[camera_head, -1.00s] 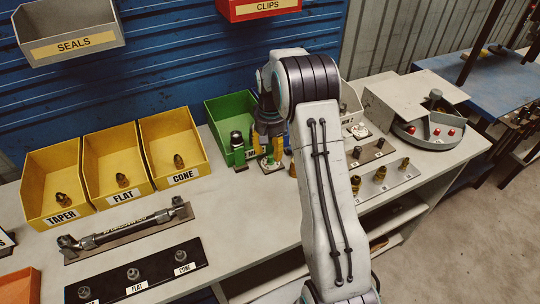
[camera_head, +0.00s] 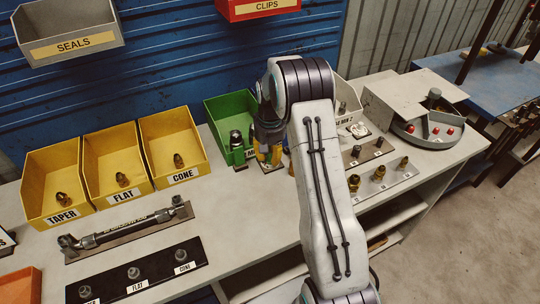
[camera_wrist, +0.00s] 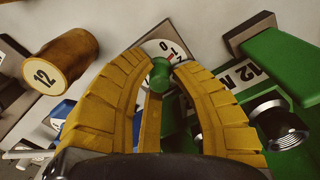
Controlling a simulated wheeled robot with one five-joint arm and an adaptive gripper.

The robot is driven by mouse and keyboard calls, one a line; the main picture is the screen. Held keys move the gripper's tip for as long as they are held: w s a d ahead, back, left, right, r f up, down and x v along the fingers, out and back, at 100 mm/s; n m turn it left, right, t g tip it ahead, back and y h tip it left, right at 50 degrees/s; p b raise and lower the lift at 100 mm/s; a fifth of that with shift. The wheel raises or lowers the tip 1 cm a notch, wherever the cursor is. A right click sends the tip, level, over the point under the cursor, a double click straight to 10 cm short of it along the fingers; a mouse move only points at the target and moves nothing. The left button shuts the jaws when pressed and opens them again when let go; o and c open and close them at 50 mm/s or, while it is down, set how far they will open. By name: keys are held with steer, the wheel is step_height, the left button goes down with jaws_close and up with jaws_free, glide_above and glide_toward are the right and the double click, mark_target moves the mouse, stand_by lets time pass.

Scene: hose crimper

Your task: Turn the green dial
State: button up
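The green dial (camera_wrist: 160,74) shows in the wrist view as a small green knob in front of a round white scale (camera_wrist: 168,50) with black and red marks. My gripper (camera_wrist: 161,66) has two yellow ribbed fingers, one on each side of the knob. Their tips come very close to its sides, but I cannot tell whether they press on it. In the head view my gripper (camera_head: 269,158) is low over the bench in front of the green bin (camera_head: 220,110). The fingers and arm hide the dial there.
Yellow bins (camera_head: 110,165) stand left on the bench, fittings (camera_head: 378,172) right.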

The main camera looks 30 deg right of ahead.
jaws_close()
steer(key=shift+m, duration=0.3)
steer(key=shift+m+b, duration=0.6)
steer(key=shift+m, duration=0.3)
steer(key=shift+m+b, duration=0.45)
steer(key=shift+m, duration=1.15)
steer(key=shift+o, duration=2.2)
jaws_free()
steer(key=shift+d, duration=0.1)
